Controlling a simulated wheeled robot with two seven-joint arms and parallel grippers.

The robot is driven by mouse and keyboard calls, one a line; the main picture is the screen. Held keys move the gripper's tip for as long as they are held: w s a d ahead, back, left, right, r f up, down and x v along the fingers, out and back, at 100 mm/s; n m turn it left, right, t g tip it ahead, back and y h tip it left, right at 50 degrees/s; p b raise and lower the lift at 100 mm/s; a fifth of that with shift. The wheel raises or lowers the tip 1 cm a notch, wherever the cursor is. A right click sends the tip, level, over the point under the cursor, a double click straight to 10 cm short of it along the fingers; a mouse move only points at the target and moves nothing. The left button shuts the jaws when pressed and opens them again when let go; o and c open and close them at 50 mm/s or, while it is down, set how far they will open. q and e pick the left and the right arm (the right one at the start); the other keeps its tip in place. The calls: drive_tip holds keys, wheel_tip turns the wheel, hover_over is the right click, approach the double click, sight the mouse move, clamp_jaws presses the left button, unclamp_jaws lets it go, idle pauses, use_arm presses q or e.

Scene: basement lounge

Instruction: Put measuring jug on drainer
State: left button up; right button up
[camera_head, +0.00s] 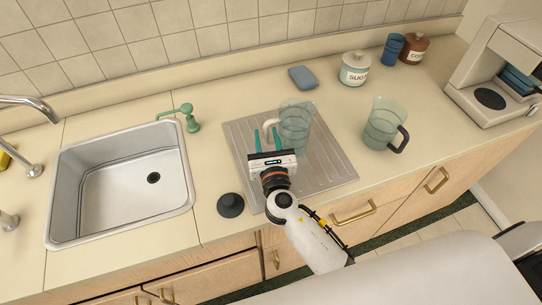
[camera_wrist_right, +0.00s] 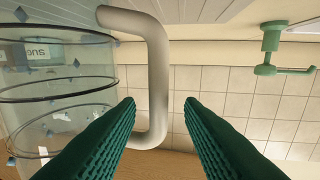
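A clear jug with a pale handle (camera_head: 296,128) stands upright on the grey ridged drainer (camera_head: 325,168), near its back edge. In the right wrist view the jug (camera_wrist_right: 60,100) shows dark rings around its clear wall, and its pale handle (camera_wrist_right: 157,85) lies ahead of and between the fingertips. My right gripper (camera_head: 267,135) is open, with green fingers apart on either side of the handle and not closed on it. A second clear jug, greenish with a black handle (camera_head: 380,124), stands on the counter right of the drainer. My left gripper is not in view.
A sink (camera_head: 122,185) lies left of the drainer, with a green soap dispenser (camera_head: 190,120) behind it. A dark round stopper (camera_head: 230,205) sits by the drainer's front left. A blue sponge (camera_head: 303,77), sugar jar (camera_head: 355,69) and coffee machine (camera_head: 495,75) stand behind and right.

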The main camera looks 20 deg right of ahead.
drive_tip(key=s, duration=0.2)
drive_tip(key=s+b, duration=0.1)
drive_tip(key=s, duration=0.3)
drive_tip(key=shift+s+a+f, duration=0.2)
drive_tip(key=shift+s+a, duration=0.15)
drive_tip(key=shift+a, duration=0.05)
drive_tip(key=shift+s+a+r, duration=0.1)
drive_tip(key=shift+s, duration=0.45)
